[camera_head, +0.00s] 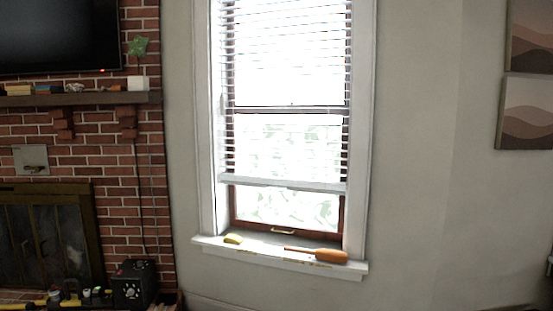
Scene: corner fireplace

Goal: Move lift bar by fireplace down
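The window (290,118) beside the brick fireplace has horizontal slatted blinds. The white bottom bar of the blinds (285,184) hangs level across the window, a little above the lower sash. A strip of bare glass shows below the bar. The brown lower sash frame (285,230) has a small light-coloured handle on it. Neither of my grippers shows in the head view, so their distance from the bar cannot be seen.
The white sill (280,256) holds a yellow-green object (233,239) and an orange-brown handled object (330,256). The brick fireplace (45,235) stands at left, with a black box (133,284) on its right.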

